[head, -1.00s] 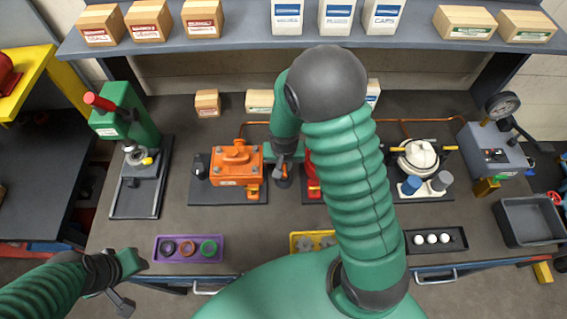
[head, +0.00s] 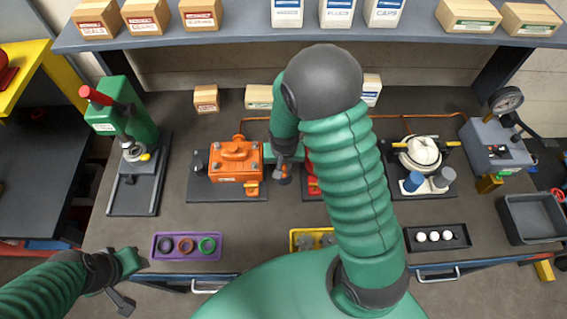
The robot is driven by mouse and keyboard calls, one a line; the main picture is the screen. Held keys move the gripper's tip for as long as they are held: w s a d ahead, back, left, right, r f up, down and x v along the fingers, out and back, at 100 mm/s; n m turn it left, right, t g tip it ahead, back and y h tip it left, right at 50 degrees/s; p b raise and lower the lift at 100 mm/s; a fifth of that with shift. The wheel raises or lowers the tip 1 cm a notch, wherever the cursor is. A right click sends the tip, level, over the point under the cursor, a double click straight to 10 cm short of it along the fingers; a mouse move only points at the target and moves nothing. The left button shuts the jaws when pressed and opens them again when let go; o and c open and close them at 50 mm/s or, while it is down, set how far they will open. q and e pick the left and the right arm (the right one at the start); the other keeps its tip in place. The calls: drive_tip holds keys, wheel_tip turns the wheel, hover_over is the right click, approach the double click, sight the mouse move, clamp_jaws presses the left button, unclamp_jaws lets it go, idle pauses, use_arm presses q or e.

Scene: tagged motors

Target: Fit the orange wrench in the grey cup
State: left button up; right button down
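I cannot make out an orange wrench for certain. A small dark piece with a touch of orange (head: 284,177) shows at my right gripper (head: 283,165), beside the orange motor (head: 236,162). My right arm hides much of this gripper, and I cannot tell whether it holds that piece. A small grey cup-like cylinder (head: 445,177) stands beside a blue one (head: 412,182) on the dark base at right, apart from the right gripper. My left gripper (head: 128,284) is open and empty at the lower left, off the bench's front edge.
A purple tray of rings (head: 187,258), a yellow tray (head: 296,240) and a black tray with white balls (head: 460,246) line the front edge. A green press (head: 122,115) stands left. A gauge unit (head: 490,145) and an empty grey bin (head: 533,233) are at right.

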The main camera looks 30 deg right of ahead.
drive_tip(key=shift+f, duration=0.2)
drive_tip(key=c, duration=1.3)
unclamp_jaws()
drive_tip(key=shift+r, duration=0.1)
wheel_tip(320, 180, up, 6)
drive_tip(key=p, duration=0.5)
